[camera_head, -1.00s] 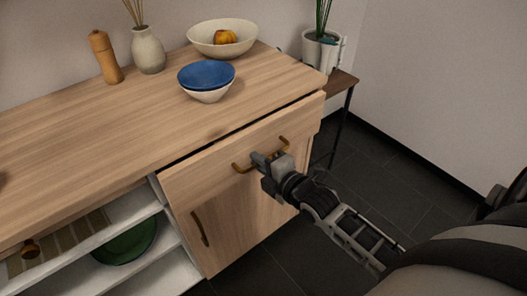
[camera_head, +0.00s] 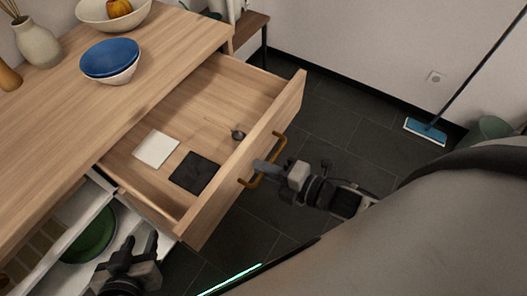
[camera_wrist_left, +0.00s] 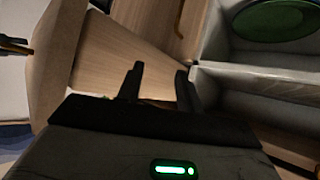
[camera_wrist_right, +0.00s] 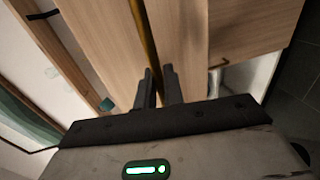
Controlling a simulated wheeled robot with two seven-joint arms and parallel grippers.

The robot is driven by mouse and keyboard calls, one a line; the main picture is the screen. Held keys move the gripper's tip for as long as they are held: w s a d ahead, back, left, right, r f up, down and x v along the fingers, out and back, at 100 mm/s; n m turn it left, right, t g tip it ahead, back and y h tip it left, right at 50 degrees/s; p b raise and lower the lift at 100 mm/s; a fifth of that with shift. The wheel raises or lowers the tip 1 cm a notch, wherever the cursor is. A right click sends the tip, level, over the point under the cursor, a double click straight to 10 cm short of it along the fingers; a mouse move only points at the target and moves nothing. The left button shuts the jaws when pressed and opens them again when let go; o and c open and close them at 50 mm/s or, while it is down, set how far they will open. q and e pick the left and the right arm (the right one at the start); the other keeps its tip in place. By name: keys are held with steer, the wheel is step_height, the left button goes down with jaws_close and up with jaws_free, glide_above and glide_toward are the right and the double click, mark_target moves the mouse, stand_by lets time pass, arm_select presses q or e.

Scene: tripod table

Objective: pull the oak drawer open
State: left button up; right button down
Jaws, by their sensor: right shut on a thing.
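The oak drawer (camera_head: 262,140) stands pulled well out of the cabinet, its inside visible from above. Its curved brass handle (camera_head: 275,148) is on the front panel and also shows in the right wrist view (camera_wrist_right: 144,32). My right gripper (camera_head: 262,167) is shut on the handle, at its nearer part in the head view. My left gripper (camera_head: 141,243) is open and empty, low in front of the cabinet and apart from the drawer. Its two spread fingers show in the left wrist view (camera_wrist_left: 160,82).
Inside the drawer lie a white square (camera_head: 155,148), a dark square (camera_head: 194,172) and a small dark object (camera_head: 238,135). Blue and white bowls (camera_head: 110,60) stand on the cabinet top. A green dish (camera_head: 90,235) sits on an open shelf. A mop (camera_head: 426,130) stands by the wall.

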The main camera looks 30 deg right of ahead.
steer(key=shift+s+d, duration=0.3)
steer(key=shift+s, duration=0.1)
steer(key=c, duration=1.6)
jaws_free()
steer(key=shift+c, duration=0.2)
steer(key=v, duration=1.6)
